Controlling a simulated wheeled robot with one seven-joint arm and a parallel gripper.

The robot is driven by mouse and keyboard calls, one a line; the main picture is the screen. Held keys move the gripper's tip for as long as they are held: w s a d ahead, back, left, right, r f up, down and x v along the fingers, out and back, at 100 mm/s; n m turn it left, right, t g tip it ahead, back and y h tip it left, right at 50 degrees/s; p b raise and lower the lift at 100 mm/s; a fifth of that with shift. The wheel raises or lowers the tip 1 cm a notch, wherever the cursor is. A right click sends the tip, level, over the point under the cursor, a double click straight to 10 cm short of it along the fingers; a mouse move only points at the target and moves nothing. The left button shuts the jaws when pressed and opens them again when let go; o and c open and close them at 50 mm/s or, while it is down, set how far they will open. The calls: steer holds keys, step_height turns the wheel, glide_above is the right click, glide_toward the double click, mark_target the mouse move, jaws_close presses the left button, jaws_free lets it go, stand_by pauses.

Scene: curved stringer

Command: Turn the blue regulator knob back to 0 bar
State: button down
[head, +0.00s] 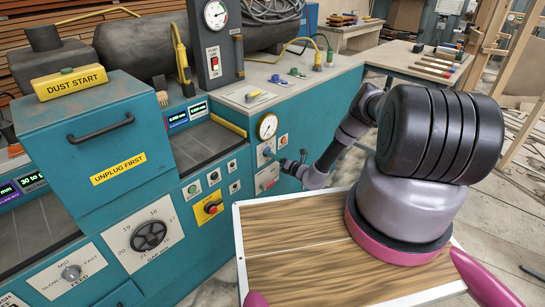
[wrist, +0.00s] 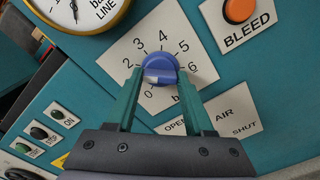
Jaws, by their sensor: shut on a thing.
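The blue regulator knob (wrist: 160,68) sits on a white dial plate (wrist: 118,56) with numbers from 0 to 6 visible. A pale mark on the knob faces the lower left, near the 0; its exact reading is hard to tell. My gripper (wrist: 158,80) has its two green fingers shut on the knob from either side. The finger on the left covers part of the scale around 1. In the head view my gripper (head: 292,165) is at the teal machine's front panel, small and dark. The pressure gauge (wrist: 74,12) is cut off at the top left of the wrist view.
An orange BLEED button (wrist: 238,10) is up and right of the knob. An AIR open/shut plate (wrist: 222,117) lies just below right. ON and other push buttons (wrist: 57,114) are at the left. In the head view a wooden-topped tray (head: 290,240) is in front of the panel.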

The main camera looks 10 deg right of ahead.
steer(key=n, duration=1.4)
steer(key=shift+w, duration=0.1)
steer(key=shift+n, duration=0.3)
steer(key=shift+c, duration=1.4)
jaws_free()
steer(key=shift+d, duration=0.1)
steer(key=v, duration=1)
steer(key=shift+s+d, duration=0.2)
steer(key=shift+s, duration=0.15)
